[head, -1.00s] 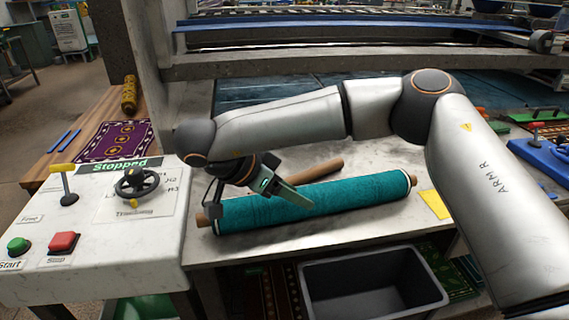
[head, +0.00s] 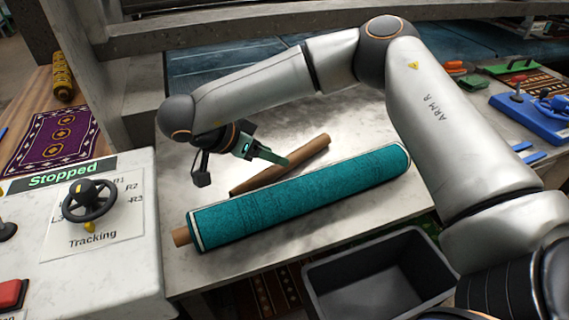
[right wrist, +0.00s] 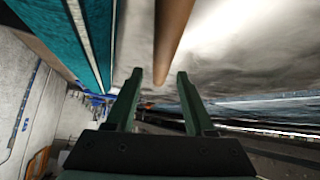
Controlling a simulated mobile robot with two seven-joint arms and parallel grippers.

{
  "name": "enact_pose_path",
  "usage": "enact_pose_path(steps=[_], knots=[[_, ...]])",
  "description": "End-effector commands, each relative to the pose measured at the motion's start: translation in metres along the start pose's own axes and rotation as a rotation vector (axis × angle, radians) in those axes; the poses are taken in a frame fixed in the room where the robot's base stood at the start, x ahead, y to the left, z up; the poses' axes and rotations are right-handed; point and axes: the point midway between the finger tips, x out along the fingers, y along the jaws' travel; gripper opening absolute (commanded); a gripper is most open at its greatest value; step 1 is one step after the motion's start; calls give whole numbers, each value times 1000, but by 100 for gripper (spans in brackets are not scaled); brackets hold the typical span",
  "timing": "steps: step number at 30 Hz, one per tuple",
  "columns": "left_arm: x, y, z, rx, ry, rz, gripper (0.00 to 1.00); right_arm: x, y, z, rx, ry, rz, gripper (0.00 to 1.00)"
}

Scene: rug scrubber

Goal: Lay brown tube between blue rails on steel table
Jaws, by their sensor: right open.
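The brown tube (head: 280,166) lies on the steel table (head: 250,265), slanted behind the teal roll. In the right wrist view the tube (right wrist: 172,38) runs lengthwise, in line with the gap between my fingers; whether it is between them or beyond them, I cannot tell. My right gripper (head: 275,158) is open and empty, at the tube's far side in the head view; its fingers also show in the right wrist view (right wrist: 160,85). Two short blue rails (head: 529,151) sit at the table's right, beside a blue device. My left gripper is not in view.
A teal rug roll (head: 300,195) on its own core lies along the table front. A dark bin (head: 375,302) stands below the front edge. A control console (head: 95,240) reading "Stopped" is at left. A blue device (head: 540,112) stands at right.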

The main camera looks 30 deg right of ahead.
Motion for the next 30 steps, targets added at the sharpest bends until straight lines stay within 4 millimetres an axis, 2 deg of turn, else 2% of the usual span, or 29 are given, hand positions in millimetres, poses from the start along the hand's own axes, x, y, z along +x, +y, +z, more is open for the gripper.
enact_pose_path(steps=[5,13,22,30], knots=[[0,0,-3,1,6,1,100,14,-1,1,0,1,1,54],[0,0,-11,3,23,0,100,52,-3,3,1,-1,1,54],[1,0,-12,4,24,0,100,57,-3,3,0,1,-1,54],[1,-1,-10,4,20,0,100,57,-3,3,0,1,-1,24]])
